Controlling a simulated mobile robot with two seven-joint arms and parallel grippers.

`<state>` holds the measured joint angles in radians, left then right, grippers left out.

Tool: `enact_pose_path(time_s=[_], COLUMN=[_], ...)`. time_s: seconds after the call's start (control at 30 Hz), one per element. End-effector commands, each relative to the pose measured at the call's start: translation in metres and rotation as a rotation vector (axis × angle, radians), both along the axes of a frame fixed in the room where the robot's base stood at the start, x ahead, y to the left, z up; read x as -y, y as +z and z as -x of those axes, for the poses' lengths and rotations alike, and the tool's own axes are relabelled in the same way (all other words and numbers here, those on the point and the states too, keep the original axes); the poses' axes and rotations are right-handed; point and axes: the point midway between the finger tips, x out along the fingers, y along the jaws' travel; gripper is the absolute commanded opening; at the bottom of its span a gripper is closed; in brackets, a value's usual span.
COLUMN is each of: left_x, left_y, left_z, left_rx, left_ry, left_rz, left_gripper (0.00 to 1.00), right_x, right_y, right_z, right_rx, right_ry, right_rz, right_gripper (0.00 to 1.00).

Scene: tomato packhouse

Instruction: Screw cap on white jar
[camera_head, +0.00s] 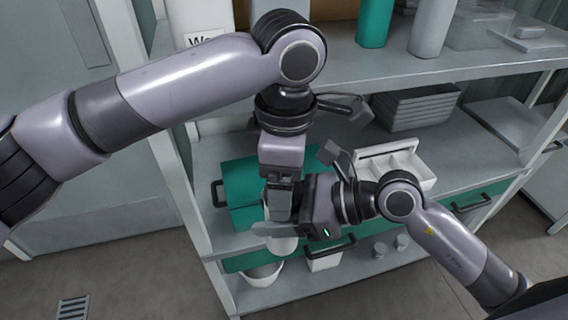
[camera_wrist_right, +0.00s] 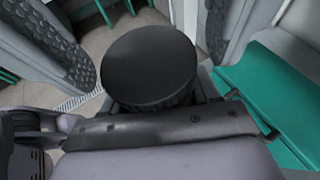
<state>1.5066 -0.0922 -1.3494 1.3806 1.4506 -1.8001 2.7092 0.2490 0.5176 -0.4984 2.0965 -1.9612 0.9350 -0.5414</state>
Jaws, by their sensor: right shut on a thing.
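The white jar (camera_head: 283,244) shows only in part in the head view, its pale lower side below my two grippers. My right gripper (camera_head: 287,222) reaches in from the right and is shut on the jar. My left gripper (camera_head: 280,208) points down from above, right over the jar. I cannot tell whether its fingers are open or shut. In the wrist view a round black cap (camera_wrist_right: 150,66) shows top-up just beyond my right gripper's body. The jar under it is hidden there, and I cannot tell whether the cap is seated.
A white divided tray (camera_head: 412,178) and a stack of grey trays (camera_head: 418,108) stand to the right. A white bowl (camera_head: 262,276) is below. The floor at left is clear.

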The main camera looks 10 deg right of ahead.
Motion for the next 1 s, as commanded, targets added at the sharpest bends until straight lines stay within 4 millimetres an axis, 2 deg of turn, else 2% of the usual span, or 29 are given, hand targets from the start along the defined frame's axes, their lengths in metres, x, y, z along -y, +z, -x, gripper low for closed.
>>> enact_pose_path(time_s=[0.27, 0.4, 0.43, 0.47, 0.73, 1.0], left_x=[0.0000, 0.0000, 0.0000, 0.0001, 0.0001, 0.0003], left_y=[-0.0011, -0.0009, -0.0009, -0.0009, -0.0008, -0.0008], left_z=[0.0000, 0.0000, 0.0000, 0.0000, 0.0001, 0.0002], left_rx=[0.000, 0.000, 0.000, 0.000, 0.000, -0.005], left_ry=[0.000, 0.000, 0.000, 0.000, -0.019, -0.250], left_rz=[0.000, 0.000, 0.000, 0.000, 0.000, -0.002], left_gripper=[0.80, 0.34, 0.24, 0.21, 0.20, 0.20], right_x=[0.0000, -0.0001, -0.0001, -0.0001, -0.0001, -0.0001], right_y=[0.0002, 0.0002, 0.0002, 0.0002, 0.0002, 0.0001], right_z=[0.0000, 0.0000, 0.0000, 0.0000, 0.0000, 0.0001], right_rx=[0.000, 0.000, 0.000, 0.000, 0.000, 0.000], right_ry=[0.000, 0.000, 0.000, 0.000, 0.000, 0.000], right_rz=[-0.001, 0.000, 0.000, 0.000, 0.000, 0.000], right_gripper=[0.00, 0.00, 0.00, 0.00, 0.00, 0.00])
